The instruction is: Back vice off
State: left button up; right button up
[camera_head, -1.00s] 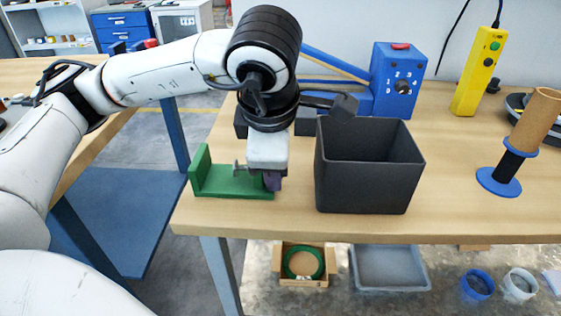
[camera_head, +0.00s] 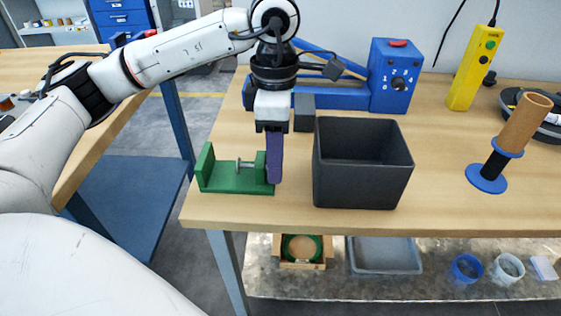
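The green vice (camera_head: 228,181) sits near the left front edge of the wooden table. It has an upright plate at its left end, a grey screw with a cross handle (camera_head: 239,167) in the middle and a green block at its right. My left gripper (camera_head: 274,160) comes down from above at the vice's right end. A long upright purple piece shows below its white hand; I cannot tell whether this is its fingers or a thing between them. Its lower end overlaps the green block in the picture, and contact is unclear. My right gripper is out of view.
A dark open bin (camera_head: 362,181) stands just right of the vice. A blue machine (camera_head: 396,78) with a dial is behind it. A brown roll on a blue-based stand (camera_head: 487,180) and a yellow control box (camera_head: 475,70) are at right. Table between bin and stand is clear.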

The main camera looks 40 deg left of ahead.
pick_arm(q)
jog(key=g+p, duration=0.1)
jog(key=h+p, duration=0.1)
jog(key=p, duration=0.1)
jog(key=shift+w+a+r+g, duration=0.15)
jog(key=shift+w+r+g, duration=0.1)
jog(key=shift+g, duration=0.15)
jog(key=shift+w+f+g+h+p, duration=0.1)
jog(key=shift+f+g+h+p, duration=0.15)
jog(key=shift+g+h+p, duration=0.2)
jog(key=shift+a+f, duration=0.1)
